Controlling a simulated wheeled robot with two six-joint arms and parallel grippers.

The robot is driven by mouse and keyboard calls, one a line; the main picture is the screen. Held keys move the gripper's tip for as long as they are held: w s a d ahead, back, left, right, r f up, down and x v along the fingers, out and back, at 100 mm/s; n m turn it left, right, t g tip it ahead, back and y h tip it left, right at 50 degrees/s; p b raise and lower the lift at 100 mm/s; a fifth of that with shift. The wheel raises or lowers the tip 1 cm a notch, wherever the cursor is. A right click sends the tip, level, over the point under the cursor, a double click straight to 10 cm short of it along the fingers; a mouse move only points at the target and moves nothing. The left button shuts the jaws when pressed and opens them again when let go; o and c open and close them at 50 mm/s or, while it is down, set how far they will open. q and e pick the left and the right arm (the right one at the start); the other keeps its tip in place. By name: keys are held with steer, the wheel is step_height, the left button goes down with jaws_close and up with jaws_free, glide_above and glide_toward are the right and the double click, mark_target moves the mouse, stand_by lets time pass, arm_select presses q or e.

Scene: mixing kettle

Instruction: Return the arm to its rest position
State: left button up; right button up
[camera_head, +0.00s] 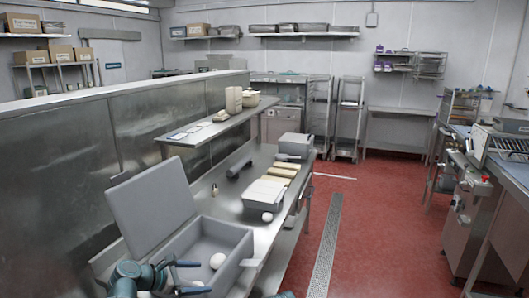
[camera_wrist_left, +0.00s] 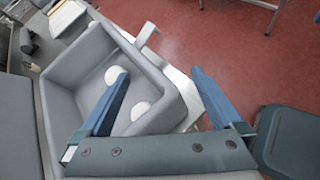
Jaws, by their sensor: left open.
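My left arm comes in at the bottom left of the head view. Its gripper (camera_head: 197,277) is open, with its fingers over the open grey box (camera_head: 232,236). In the left wrist view the two blue fingers (camera_wrist_left: 160,75) are spread apart with nothing gripped between them. The grey box also shows there (camera_wrist_left: 75,68), behind the left finger. Two white round items lie inside the box, one further back (camera_head: 217,260) and one nearer the gripper (camera_head: 197,284). My right gripper cannot be made out.
The box's raised lid (camera_head: 155,205) stands behind the arm. A steel table (camera_head: 228,195) carries a white tray (camera_head: 262,193) with long pale items, and another white round item (camera_head: 267,217). A shelf (camera_head: 215,127) overhangs the table. Red floor (camera_head: 375,215) is open to the right.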

arm_select(q)
steer(key=s+d+f+m+g+y, duration=0.25)
steer(key=s+f+m+y, duration=0.35)
steer(key=m, duration=0.5)
steer(key=s+d+f+m+g+y, duration=0.1)
steer(key=s+f+m+g+y, duration=0.25)
steer(key=s+m, duration=0.65)
steer(key=s+d+f+m+b, duration=0.2)
steer(key=d+f+b, duration=0.3)
steer(key=s+d+f+m+g+b, duration=0.1)
steer(key=s+d+f+m+b, duration=0.1)
steer(key=d+f+b, duration=0.3)
steer(key=shift+d+f+m+g, duration=0.3)
steer(key=shift+f+m, duration=0.1)
steer(key=shift+m, duration=0.4)
